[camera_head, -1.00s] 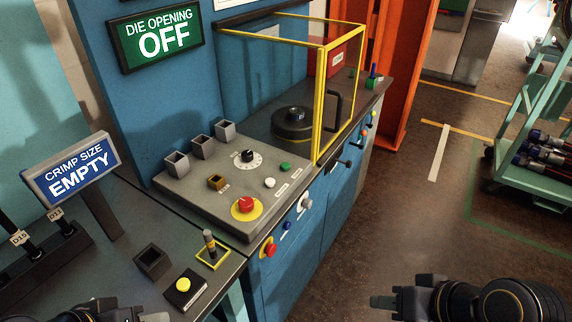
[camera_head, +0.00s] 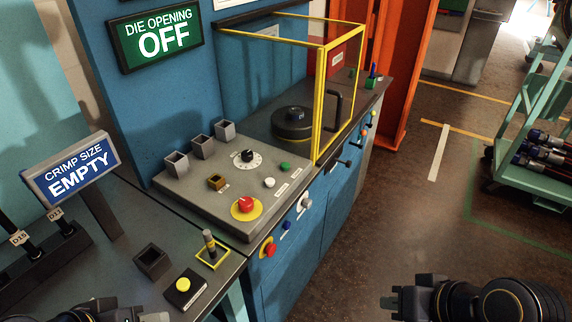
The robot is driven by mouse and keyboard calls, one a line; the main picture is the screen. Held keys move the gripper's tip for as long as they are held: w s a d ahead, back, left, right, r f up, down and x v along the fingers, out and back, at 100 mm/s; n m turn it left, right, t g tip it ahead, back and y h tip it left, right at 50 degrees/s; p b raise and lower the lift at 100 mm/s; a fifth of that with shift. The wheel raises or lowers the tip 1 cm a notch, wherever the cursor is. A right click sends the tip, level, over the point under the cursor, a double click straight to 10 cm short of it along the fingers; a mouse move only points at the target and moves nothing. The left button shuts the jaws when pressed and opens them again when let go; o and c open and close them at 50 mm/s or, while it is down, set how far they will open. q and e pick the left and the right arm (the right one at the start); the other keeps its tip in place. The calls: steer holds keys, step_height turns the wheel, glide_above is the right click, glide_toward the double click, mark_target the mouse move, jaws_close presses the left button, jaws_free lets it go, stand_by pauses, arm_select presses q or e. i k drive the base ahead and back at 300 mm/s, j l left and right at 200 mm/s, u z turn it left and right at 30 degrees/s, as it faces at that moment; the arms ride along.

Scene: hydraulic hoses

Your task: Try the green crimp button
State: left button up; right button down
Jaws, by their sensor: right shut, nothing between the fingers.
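The green button (camera_head: 285,167) is a small green cap on the sloped grey control panel (camera_head: 190,202). A white button (camera_head: 269,183) sits just in front of it, and a red mushroom button on a yellow disc (camera_head: 246,205) is nearer still. My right gripper (camera_head: 388,302) is shut and empty over the floor at the bottom right, well apart from the panel. My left gripper (camera_head: 150,317) shows only in part at the bottom left edge, below the yellow button box (camera_head: 185,289); its fingers are mostly cut off.
A yellow-framed guard (camera_head: 319,100) stands behind the panel around a dark round die head (camera_head: 292,124). Signs read "DIE OPENING OFF" (camera_head: 157,36) and "CRIMP SIZE EMPTY" (camera_head: 75,171). Knobs line the bench front. A hose cart (camera_head: 535,175) stands right; the floor between is clear.

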mark_target(285, 166)
steer(key=i+u, duration=0.1)
steer(key=u, duration=1.5)
steer(key=l, duration=0.6)
steer(key=i+l, duration=0.1)
steer(key=l, duration=0.45)
